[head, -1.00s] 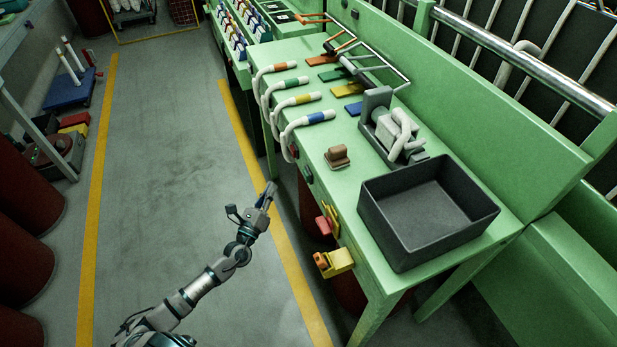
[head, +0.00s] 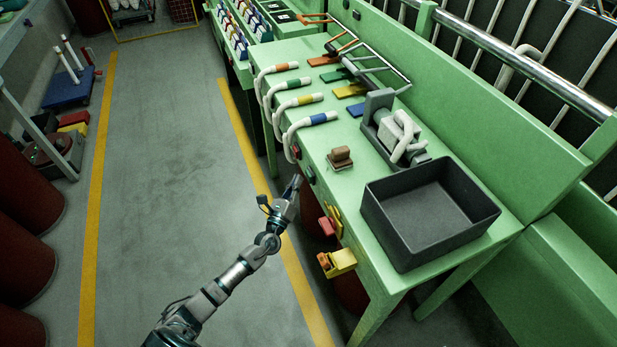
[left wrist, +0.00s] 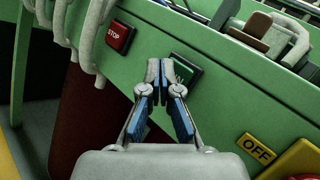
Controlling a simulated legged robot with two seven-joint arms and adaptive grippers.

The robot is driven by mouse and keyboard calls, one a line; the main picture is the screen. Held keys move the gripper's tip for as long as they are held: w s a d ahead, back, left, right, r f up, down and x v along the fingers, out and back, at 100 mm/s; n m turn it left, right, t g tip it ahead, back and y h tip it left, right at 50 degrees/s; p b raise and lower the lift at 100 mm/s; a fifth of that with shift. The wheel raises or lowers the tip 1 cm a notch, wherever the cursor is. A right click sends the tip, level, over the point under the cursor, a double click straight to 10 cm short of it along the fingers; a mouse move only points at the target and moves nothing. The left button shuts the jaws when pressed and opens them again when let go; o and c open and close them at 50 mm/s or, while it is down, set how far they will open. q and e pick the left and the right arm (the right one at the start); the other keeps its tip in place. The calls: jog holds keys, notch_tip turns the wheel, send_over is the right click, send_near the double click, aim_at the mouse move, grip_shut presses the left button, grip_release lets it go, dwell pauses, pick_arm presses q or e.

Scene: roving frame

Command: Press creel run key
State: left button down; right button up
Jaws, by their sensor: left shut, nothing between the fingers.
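The run key is a green push button in a dark frame on the front face of the green bench. In the left wrist view the key (left wrist: 184,71) is partly hidden by my fingertips; in the head view the small green key (head: 311,175) sits just right of them. My left gripper (head: 295,184) is shut and empty, pointing at the bench front. In the left wrist view its closed fingertips (left wrist: 158,70) overlap the key's left side; I cannot tell whether they touch it. My right gripper is not in view.
A red STOP button (left wrist: 120,36) is left of the key, near hanging white hoses (left wrist: 92,35). A yellow OFF plate (left wrist: 256,149) is at lower right. The bench (head: 352,220) carries a dark tray (head: 388,235). The floor (head: 170,200) left of my arm is clear.

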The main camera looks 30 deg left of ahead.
pick_arm(q)
jog(key=shift+w+d+r, duration=0.1)
jog(key=shift+w+d, duration=0.15)
jog(key=shift+d, duration=0.1)
dwell(1.3)
jog(key=shift+a, duration=0.25)
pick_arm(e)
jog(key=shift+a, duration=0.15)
pick_arm(q)
jog(key=shift+w+d, duration=0.15)
jog(key=shift+d, duration=0.2)
jog(key=shift+w, duration=0.2)
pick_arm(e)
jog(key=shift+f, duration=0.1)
pick_arm(q)
jog(key=shift+d, duration=0.1)
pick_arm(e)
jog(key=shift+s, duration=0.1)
pick_arm(q)
jog(key=shift+s+a, duration=0.5)
jog(key=shift+s, duration=0.15)
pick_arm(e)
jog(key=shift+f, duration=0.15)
